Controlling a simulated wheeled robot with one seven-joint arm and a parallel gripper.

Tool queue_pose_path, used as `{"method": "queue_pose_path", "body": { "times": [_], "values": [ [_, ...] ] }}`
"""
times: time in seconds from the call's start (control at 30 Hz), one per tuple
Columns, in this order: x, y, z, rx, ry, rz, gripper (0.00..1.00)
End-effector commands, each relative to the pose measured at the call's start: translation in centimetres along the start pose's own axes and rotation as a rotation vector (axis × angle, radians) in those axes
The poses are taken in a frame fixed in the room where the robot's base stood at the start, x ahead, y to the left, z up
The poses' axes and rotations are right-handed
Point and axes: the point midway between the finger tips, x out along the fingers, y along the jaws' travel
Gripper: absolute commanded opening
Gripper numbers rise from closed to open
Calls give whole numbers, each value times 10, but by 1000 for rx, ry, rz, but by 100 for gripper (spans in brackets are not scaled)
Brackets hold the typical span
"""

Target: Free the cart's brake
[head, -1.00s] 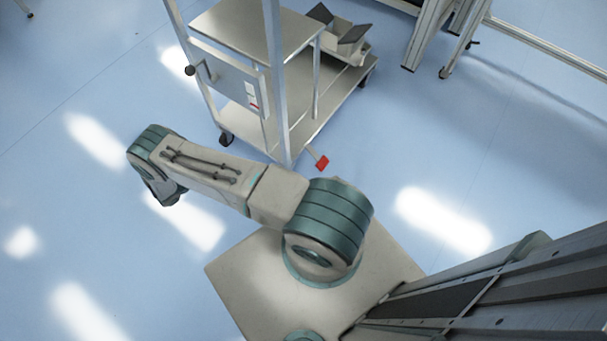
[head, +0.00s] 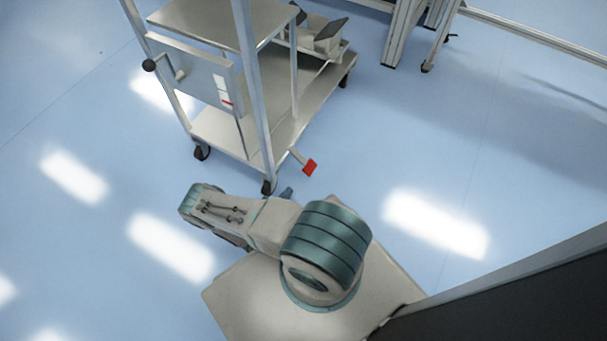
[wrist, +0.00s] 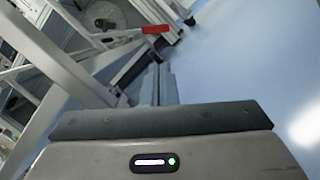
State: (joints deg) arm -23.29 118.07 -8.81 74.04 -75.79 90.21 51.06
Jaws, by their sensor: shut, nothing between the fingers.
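The metal cart (head: 268,122) stands on wheels beyond my base. A short lever with a red end, the brake pedal (head: 310,167), sticks out low at its near right corner. In the wrist view the red pedal (wrist: 154,29) lies ahead and slightly left of my fingers, on a grey bar. My gripper (wrist: 161,70) is shut and empty, pointing toward the pedal with a gap between. In the head view only a small dark tip of my gripper (head: 287,193) shows behind my arm, below the pedal and near a caster.
A cart caster (head: 268,186) and upright post (head: 253,95) stand left of the pedal. Grey-framed equipment (head: 405,35) stands at the back right. The blue floor right of the pedal is clear.

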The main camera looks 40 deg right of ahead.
Motion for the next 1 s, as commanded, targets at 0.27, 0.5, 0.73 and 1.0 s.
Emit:
{"method": "queue_pose_path", "body": {
  "times": [0.27, 0.5, 0.73, 1.0],
  "values": [
    [24, -1, 0, -2, -3, -2, 0],
    [68, -2, -1, -2, -2, -3, 0],
    [95, -1, -1, -1, -1, -2, 0],
    [100, 0, 0, -1, 1, -1, 0]
  ]
}}
